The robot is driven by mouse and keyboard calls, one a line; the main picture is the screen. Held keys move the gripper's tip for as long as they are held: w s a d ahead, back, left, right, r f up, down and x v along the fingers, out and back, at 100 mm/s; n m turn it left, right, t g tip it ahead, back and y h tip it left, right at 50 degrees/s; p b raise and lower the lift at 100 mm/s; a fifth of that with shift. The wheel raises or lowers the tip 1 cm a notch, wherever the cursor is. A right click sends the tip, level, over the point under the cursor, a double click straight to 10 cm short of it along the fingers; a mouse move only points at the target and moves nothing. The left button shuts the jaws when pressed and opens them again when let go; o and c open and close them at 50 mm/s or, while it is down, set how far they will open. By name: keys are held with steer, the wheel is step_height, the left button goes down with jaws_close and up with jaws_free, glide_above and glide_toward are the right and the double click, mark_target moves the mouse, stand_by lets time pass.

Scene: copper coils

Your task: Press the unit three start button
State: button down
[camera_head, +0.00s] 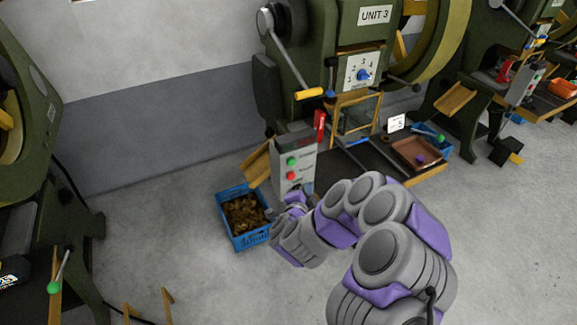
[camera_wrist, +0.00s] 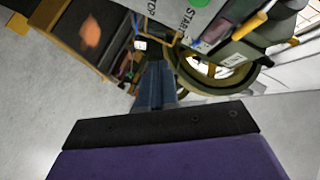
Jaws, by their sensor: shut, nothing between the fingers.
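The unit three control box (camera_head: 294,165) is grey and stands at the front left of the green machine marked UNIT 3. Its face carries a green button (camera_head: 292,161) above a red button (camera_head: 291,175). In the wrist view the green button (camera_wrist: 199,3) is cut by the top edge, beside the word START (camera_wrist: 184,20). My gripper (camera_wrist: 155,68) is shut and empty, its fingertips below and left of that button in this view. In the head view my gripper (camera_head: 303,193) is just below the box face, apart from the green button; contact with the box is unclear.
A blue crate (camera_head: 232,239) of copper-coloured pieces stands on the floor left of my gripper. A yellow chute (camera_head: 256,166) slopes beside the box. The machine's lever (camera_head: 288,58) hangs above it. A brown tray (camera_head: 407,160) lies at right. Grey floor is open in front.

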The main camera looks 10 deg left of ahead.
mark_target(291, 162)
steer(key=w+a, duration=0.4)
steer(key=w, duration=0.3)
steer(key=shift+w+r, duration=0.15)
steer(key=shift+w, duration=0.05)
stand_by(1.0)
steer(key=shift+a, duration=0.3)
steer(key=shift+d, duration=0.25)
steer(key=shift+a, duration=0.15)
stand_by(0.5)
